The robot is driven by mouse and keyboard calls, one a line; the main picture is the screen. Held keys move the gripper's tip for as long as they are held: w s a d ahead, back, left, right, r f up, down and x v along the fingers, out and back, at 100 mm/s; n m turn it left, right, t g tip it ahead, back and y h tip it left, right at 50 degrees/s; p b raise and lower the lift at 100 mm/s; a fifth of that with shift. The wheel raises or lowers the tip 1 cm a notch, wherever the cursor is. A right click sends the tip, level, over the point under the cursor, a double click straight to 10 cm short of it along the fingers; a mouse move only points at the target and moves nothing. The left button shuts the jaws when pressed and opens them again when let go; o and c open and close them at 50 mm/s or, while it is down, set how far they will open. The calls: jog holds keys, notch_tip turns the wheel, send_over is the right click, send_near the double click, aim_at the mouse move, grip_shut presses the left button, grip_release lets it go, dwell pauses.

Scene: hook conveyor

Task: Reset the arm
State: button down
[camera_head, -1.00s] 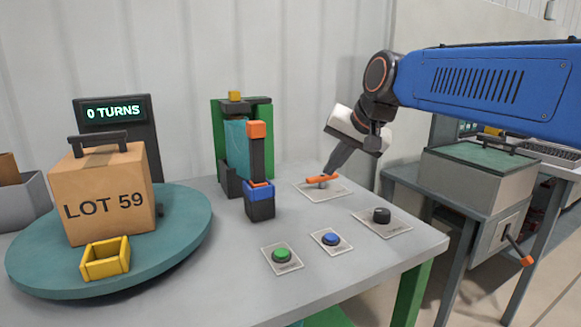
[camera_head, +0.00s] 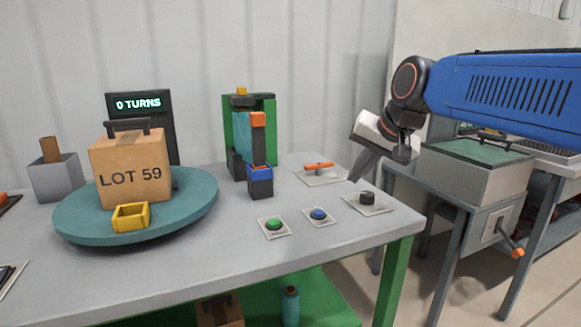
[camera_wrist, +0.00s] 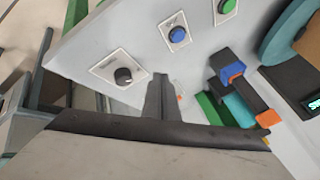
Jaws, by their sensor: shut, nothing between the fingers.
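My arm reaches in from the right in the head view. My gripper (camera_head: 354,177) points down and to the left above the right end of the grey table (camera_head: 190,262). Its dark fingers are closed together with nothing between them. The fingertips are in the air, apart from the table things as far as I can see. In the wrist view the closed fingers (camera_wrist: 160,82) stand between the black knob (camera_wrist: 123,76) and the blue button (camera_wrist: 177,35).
An orange lever (camera_head: 318,165) lies left of my gripper and the knob (camera_head: 366,198) below it. Green (camera_head: 274,224) and blue (camera_head: 318,214) buttons sit near the front edge. The turntable (camera_head: 75,225) bears a LOT 59 box (camera_head: 131,172). A second bench (camera_head: 470,200) stands right.

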jog(key=s+d+f+n+h, duration=0.1)
jog(key=s+d+f, duration=0.5)
jog(key=s+f, duration=0.5)
jog(key=s+d+f+n+g+h, duration=0.1)
jog(key=s+d+f+n+h, duration=0.1)
jog(key=s+d+f, duration=0.5)
jog(key=s+f, duration=0.5)
jog(key=s, duration=0.2)
jog(key=shift+s+d+f+g, duration=0.15)
jog(key=shift+d+g, duration=0.1)
jog(key=shift+g, duration=0.05)
